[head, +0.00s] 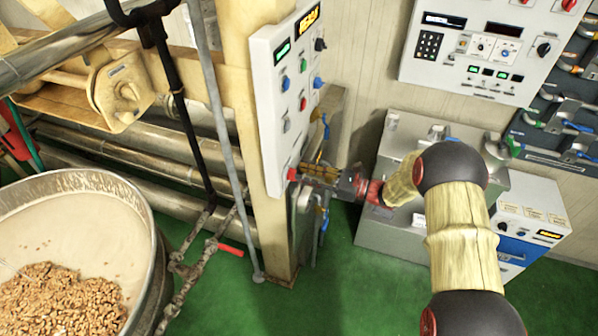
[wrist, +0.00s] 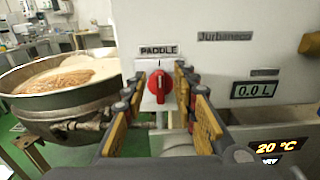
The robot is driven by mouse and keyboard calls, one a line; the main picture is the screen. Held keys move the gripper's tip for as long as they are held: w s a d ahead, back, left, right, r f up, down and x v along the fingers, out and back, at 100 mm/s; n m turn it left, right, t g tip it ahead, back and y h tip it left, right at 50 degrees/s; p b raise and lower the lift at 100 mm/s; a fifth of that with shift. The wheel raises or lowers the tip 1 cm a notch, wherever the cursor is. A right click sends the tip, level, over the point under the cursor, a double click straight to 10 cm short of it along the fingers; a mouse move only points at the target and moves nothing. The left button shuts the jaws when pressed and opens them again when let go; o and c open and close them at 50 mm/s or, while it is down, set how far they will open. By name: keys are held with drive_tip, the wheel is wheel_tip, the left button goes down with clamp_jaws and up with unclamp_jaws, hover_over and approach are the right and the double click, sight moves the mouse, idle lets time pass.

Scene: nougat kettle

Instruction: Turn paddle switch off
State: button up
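The paddle switch (wrist: 158,83) is a red rotary knob on a white plate labelled "PADDLE", with its grip ridge about upright. In the head view, the switch (head: 292,174) is a small red spot at the bottom edge of the tall white control panel. My gripper (wrist: 160,84) is open, with its yellow-padded fingers to the left and right of the knob. A gap shows on each side of it; I cannot tell any contact. In the head view my gripper (head: 312,172) reaches in from the right, fingertips close to the switch.
The tall control panel (head: 268,100) carries displays and several buttons. A large kettle (head: 150,225) with nuts and pale mass stands at the left. A vertical beige post (head: 270,240) is behind the panel. Grey cabinets (head: 385,230) stand behind my arm. Green floor is clear below.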

sight(293, 175)
drive_tip(key=shift+x, duration=1.25)
drive_tip(key=shift+c, duration=0.9)
clamp_jaws()
